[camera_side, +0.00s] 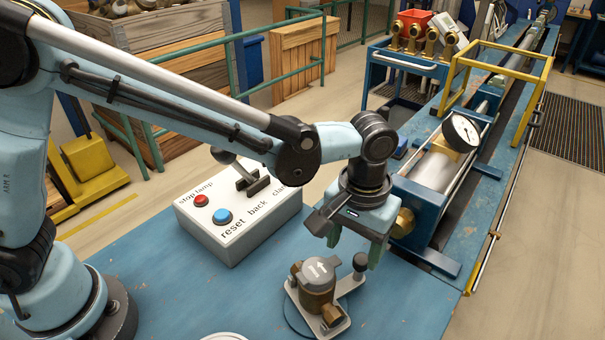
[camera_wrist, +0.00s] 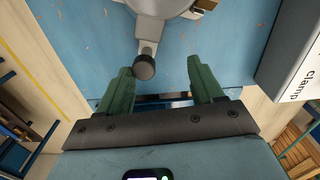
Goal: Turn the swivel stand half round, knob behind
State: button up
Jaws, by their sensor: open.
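The swivel stand (camera_side: 353,282) is a light grey plate on the blue bench. A brass meter with a grey lid and white arrow (camera_side: 317,270) sits on it. Its black knob (camera_side: 360,261) stands upright at the plate's right end, on the far side from the side camera. My gripper (camera_side: 354,249) is open above and around the knob's place, green fingers pointing down. In the wrist view, the knob (camera_wrist: 144,67) shows between the spread fingertips (camera_wrist: 160,66), closer to the left one. I cannot tell whether a finger touches it. The stand's arm (camera_wrist: 149,30) runs upward there.
A white control box (camera_side: 240,215) with buttons and a lever stands left of the stand. The blue test bench (camera_side: 415,205) with a gauge (camera_side: 460,132) is behind and right of my gripper. A white round thing (camera_side: 224,337) is cut off at the bottom edge. The bench front left is clear.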

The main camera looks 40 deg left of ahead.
jog(key=shift+a, duration=1.35)
jog(key=shift+s+a, duration=0.15)
jog(key=shift+a, duration=0.45)
jog(key=shift+s+a, duration=0.3)
jog(key=shift+a, duration=0.25)
jog(key=o, duration=0.4)
jog(key=shift+o, duration=0.2)
jog(key=shift+r, duration=0.15)
